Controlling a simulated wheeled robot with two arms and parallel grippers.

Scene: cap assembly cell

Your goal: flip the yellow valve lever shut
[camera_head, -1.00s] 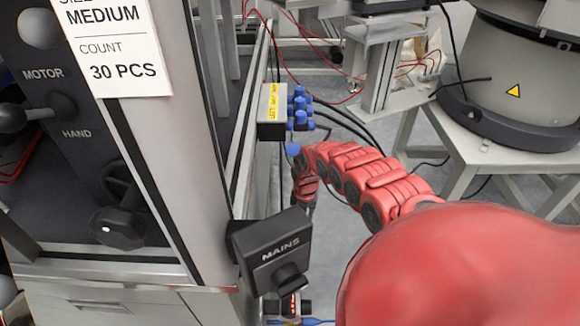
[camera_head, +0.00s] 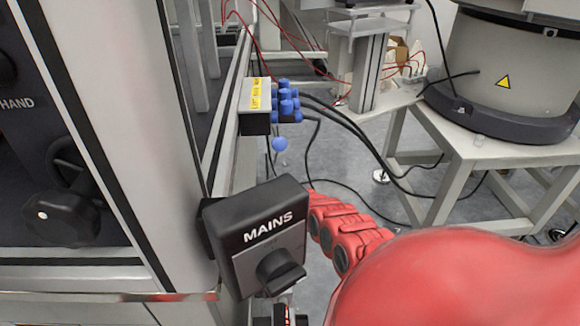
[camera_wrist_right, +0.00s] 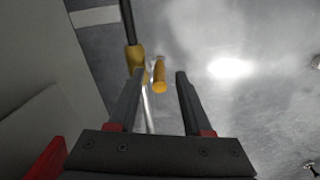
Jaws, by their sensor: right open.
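The yellow valve lever (camera_wrist_right: 159,74) shows in the right wrist view as a short yellow handle with a rounded end. It lies beside a yellow valve body (camera_wrist_right: 136,58) on a dark vertical pipe. My right gripper (camera_wrist_right: 161,76) is open, and its two dark fingers appear on either side of the lever in the picture. No contact is visible, and I cannot tell how deep the lever sits between the fingers. In the head view my red right arm reaches behind the MAINS switch box, which hides its gripper. The valve is not visible there. My left gripper is not in view.
The black MAINS switch box (camera_head: 262,235) juts out from the cabinet corner. A small box with blue connectors (camera_head: 285,100) is mounted beyond it. A white stand (camera_head: 470,150) carries a large drum at right. Black cables cross the grey floor.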

